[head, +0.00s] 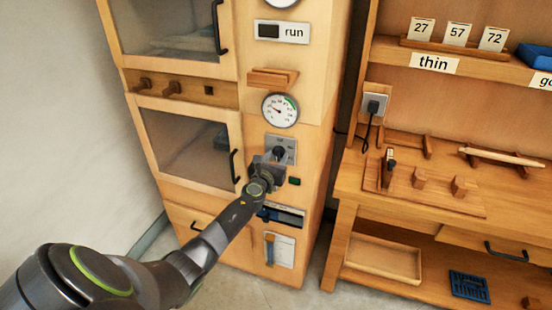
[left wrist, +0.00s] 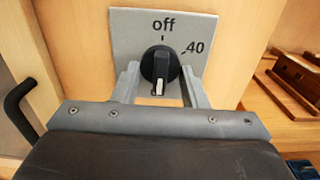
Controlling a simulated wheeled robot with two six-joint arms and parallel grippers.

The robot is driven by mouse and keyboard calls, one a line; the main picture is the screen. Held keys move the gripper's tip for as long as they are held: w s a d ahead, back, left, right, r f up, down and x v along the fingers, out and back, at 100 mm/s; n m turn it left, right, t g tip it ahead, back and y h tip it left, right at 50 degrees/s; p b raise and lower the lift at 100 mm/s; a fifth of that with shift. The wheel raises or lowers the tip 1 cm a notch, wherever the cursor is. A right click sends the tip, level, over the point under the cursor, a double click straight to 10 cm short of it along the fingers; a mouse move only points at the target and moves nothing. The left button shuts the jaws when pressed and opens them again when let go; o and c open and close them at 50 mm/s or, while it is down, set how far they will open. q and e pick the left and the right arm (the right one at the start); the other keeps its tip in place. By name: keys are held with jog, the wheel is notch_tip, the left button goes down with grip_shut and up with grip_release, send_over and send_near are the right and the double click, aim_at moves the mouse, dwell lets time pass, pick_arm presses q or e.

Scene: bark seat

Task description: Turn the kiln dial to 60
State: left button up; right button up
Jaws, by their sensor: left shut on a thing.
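The kiln dial (left wrist: 160,63) is a black knob on a grey plate marked "off" at the top and "40" at its upper right. A white mark shows at the lower front end of the knob; other numbers are hidden in the left wrist view. In the head view its plate (head: 289,145) shows on the wooden cabinet front, partly behind my gripper. My left gripper (head: 274,158) is shut on the dial, with one finger on each side of the knob. My right gripper is not in view.
A round gauge (head: 280,109) and a small wooden ledge (head: 272,77) sit above the dial. A glass door with a black handle (head: 235,167) is just left of it. A small green button (head: 294,181) is below right. A workbench with wooden racks (head: 425,188) stands at right.

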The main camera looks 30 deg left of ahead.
pick_arm(q)
jog(key=shift+f, duration=0.2)
jog(key=o, duration=1)
jog(key=shift+r, duration=0.1)
jog(key=shift+c, duration=0.2)
jog(key=shift+s, duration=0.15)
jog(key=shift+s+d+r+p, duration=0.1)
jog(key=shift+s+p, duration=0.2)
jog(key=shift+p, duration=0.05)
jog(key=p+v, duration=0.3)
jog(key=v, duration=1.3)
jog(key=shift+s, duration=0.3)
